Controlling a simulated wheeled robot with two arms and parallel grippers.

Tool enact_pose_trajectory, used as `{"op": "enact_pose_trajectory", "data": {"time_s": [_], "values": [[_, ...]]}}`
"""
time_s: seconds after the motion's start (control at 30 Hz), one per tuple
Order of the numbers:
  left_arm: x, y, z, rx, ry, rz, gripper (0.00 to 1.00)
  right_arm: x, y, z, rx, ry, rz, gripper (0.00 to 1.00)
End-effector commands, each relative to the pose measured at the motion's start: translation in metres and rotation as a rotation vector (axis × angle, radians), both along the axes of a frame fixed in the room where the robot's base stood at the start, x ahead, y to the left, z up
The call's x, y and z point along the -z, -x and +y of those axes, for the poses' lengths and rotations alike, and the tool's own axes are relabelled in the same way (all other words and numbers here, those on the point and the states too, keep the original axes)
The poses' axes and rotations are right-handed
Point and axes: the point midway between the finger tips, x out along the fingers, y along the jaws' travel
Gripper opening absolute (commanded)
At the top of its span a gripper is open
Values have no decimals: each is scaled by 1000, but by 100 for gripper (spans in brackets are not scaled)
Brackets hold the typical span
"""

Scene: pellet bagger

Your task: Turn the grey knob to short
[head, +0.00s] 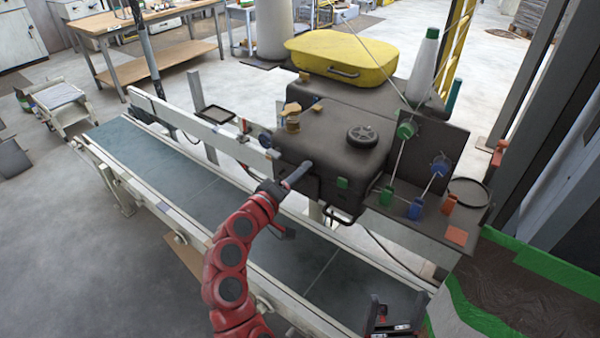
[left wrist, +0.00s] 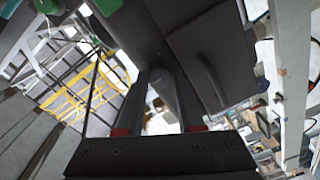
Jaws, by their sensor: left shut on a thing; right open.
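The dark machine box (head: 335,140) stands beyond the conveyor. A short grey bar-shaped piece, which looks like the grey knob (head: 298,174), sticks out from its near left corner. My left gripper (head: 285,185) is at this piece, shut on it. The gripper hides part of the knob, and I cannot read any marking or setting. In the left wrist view the fingers of my left gripper (left wrist: 163,75) reach up to the dark underside of the machine, and the knob is hard to make out between them. My right gripper (head: 392,318) is open and empty at the bottom edge, over the conveyor's near right end.
The conveyor belt (head: 190,180) runs below my left arm. A yellow case (head: 340,55) and a black round dial (head: 362,135) sit on the machine. Green and blue knobs (head: 406,130) are at its right. A green-edged bin (head: 540,265) stands at right.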

Motion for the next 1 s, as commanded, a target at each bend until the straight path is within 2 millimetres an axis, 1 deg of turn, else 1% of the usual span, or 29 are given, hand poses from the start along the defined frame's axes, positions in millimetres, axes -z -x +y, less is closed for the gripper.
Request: {"op": "enact_pose_trajectory", "data": {"time_s": [0.5,0.53,0.67,0.7,1.0], "values": [[1,0,0,0,16,13,0,0,0,0,0,0,0,85],[1,0,0,0,16,13,40,0,0,0,0,0,0,85],[0,0,0,0,16,13,64,0,0,0,0,0,0,85],[0,0,0,0,16,13,67,0,0,0,0,0,0,85],[1,1,1,0,16,12,67,1,0,0,0,0,0,85]]}}
